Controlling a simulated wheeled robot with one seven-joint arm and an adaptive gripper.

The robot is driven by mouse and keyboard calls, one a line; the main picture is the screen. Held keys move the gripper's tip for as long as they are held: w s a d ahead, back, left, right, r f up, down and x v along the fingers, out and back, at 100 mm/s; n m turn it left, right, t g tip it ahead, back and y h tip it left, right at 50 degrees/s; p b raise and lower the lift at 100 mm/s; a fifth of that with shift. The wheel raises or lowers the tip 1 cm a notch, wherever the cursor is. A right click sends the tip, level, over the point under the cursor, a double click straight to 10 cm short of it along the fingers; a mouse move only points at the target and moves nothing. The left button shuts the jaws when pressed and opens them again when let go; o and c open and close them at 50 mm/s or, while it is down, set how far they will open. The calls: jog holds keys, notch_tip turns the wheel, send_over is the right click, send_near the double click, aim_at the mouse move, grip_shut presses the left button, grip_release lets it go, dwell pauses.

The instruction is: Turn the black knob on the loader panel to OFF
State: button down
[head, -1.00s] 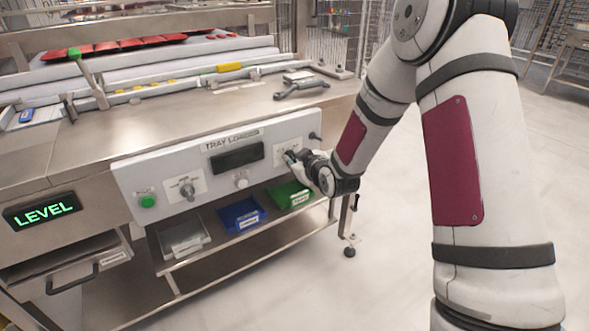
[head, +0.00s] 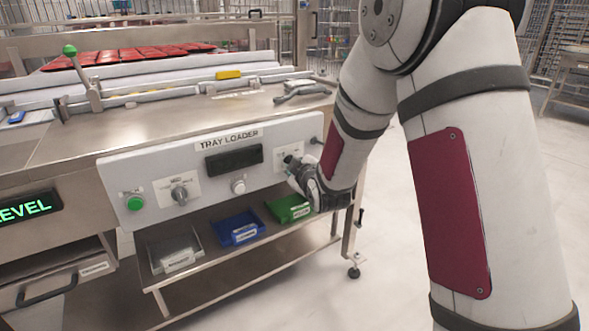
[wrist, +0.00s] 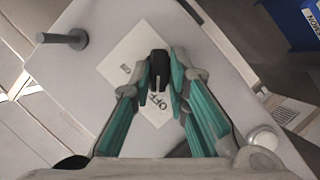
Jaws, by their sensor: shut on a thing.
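The black knob (wrist: 159,66) sits on a white label plate (wrist: 118,62) on the loader panel (wrist: 215,100). My gripper (wrist: 162,74) is shut on it, with teal finger pads on both sides. A pale line on the knob points toward the printed word OFF, which shows between the fingers. Another small mark on the plate is too small to read. In the head view my gripper (head: 291,163) is at the right end of the panel marked TRAY LOADER (head: 150,168), and it hides the knob there.
Left along the panel are a white button (head: 238,186), a dark display (head: 233,160), a grey selector knob (head: 180,193) and a green button (head: 135,203). A peg (wrist: 62,39) sticks out beside the plate. Blue (head: 238,229) and green (head: 289,208) bins stand below.

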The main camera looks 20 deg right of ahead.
jog(key=shift+w+d+r, duration=0.15)
jog(key=shift+d+r, duration=0.1)
jog(key=shift+d, duration=0.05)
jog(key=c, duration=1.6)
grip_release()
jog(key=shift+f, duration=0.1)
jog(key=shift+a+f, duration=0.1)
jog(key=shift+a, duration=0.05)
jog(key=v, duration=1.2)
jog(key=shift+a, duration=0.1)
